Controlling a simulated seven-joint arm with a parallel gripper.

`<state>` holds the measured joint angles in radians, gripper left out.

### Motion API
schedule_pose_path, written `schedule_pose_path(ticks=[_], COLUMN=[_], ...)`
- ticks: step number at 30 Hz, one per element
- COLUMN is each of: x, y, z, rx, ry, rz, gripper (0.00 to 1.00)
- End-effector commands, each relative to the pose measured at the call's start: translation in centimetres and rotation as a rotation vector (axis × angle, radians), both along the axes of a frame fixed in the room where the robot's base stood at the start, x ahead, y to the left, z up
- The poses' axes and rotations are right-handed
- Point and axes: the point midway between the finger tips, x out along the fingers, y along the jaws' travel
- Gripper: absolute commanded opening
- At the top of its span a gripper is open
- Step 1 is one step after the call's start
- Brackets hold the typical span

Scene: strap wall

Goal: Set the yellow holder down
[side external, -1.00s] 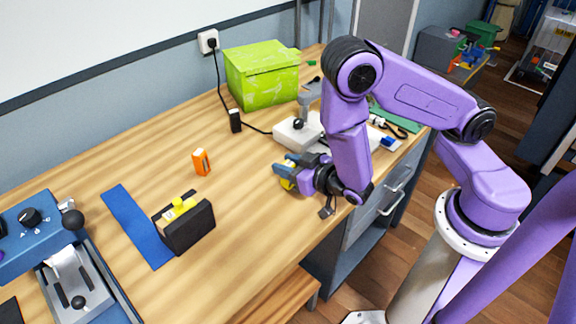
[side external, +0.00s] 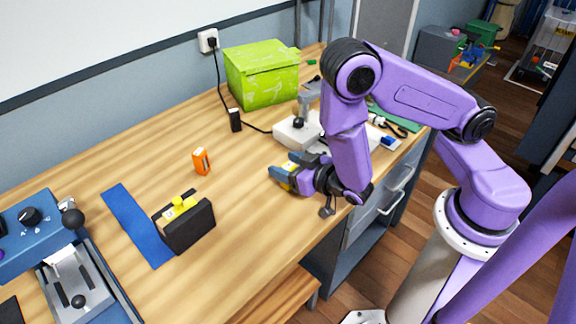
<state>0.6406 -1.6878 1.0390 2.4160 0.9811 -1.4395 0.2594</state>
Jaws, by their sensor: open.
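A small yellow piece (side external: 290,166), which looks like the yellow holder, shows between the blue-grey fingers of my gripper (side external: 286,168). The gripper is at the right part of the wooden table, low over its top near the front edge. Its fingers are spread, one on each side of the yellow piece. The fingers hide much of the piece, and I cannot tell whether either finger touches it.
An orange box (side external: 201,161) stands mid-table, left of my gripper. A blue strip (side external: 137,226) lies beside the black block. A grey-white device (side external: 297,133) stands just behind the gripper. A green box (side external: 262,75) is at the back. Bare wooden tabletop (side external: 245,200) lies left of the gripper.

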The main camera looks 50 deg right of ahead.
Motion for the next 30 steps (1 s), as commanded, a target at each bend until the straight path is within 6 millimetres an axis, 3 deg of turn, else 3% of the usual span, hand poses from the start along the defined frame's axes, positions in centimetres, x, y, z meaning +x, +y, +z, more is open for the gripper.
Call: schedule_pose_path(ticks=[9, 26, 30], x=[-5.0, -7.2, -7.5], y=[0.1, -0.1, 0.8], z=[1.5, 2.1, 1.5], rx=[-0.003, 0.001, 0.033], ry=[0.0, 0.004, 0.089], rz=[0.01, 0.0, 0.01], gripper=[0.61, 0.61, 0.61])
